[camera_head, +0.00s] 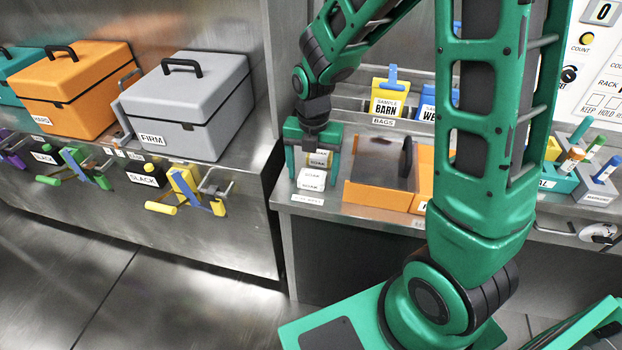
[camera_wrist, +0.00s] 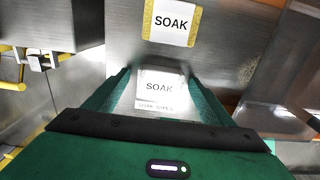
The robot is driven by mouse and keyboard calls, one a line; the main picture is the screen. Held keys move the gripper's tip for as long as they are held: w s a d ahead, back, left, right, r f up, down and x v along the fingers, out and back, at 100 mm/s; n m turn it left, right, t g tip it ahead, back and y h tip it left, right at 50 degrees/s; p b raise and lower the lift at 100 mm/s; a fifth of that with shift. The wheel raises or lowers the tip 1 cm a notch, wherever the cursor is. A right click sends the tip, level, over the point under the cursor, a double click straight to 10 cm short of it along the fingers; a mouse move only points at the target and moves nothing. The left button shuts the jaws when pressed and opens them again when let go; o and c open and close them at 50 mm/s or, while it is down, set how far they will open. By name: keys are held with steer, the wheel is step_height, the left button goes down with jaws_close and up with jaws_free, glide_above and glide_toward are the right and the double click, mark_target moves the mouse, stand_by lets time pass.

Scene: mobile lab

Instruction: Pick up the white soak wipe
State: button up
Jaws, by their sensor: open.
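The white soak wipe (camera_head: 311,179) is a small white block marked SOAK at the left front of the steel counter. In the wrist view the white soak wipe (camera_wrist: 160,88) shows between my two fingers. My gripper (camera_head: 313,172) is open and points down over it, one green finger to each side. The wrist view also shows my gripper (camera_wrist: 157,76) with its fingers apart. I cannot tell whether either finger touches the wipe. A second SOAK piece with yellow edges (camera_wrist: 171,22) lies just behind; it is partly hidden by my gripper in the head view (camera_head: 318,158).
An orange tray (camera_head: 362,196) with a grey panel stands close right of the wipes. A yellow BARN bag holder (camera_head: 389,98) is behind. A grey FIRM case (camera_head: 190,105) sits on the left bench, across a gap. The counter's front edge (camera_head: 340,213) is near.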

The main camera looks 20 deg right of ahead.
mark_target(312, 173)
steer(key=c, duration=1.2)
steer(key=shift+r, duration=0.15)
steer(key=shift+c, duration=0.2)
step_height(312, 173, up, 4)
steer(key=shift+r, duration=0.15)
steer(key=s+a+r, duration=0.6)
steer(key=a, duration=0.4)
steer(key=shift+r, duration=0.25)
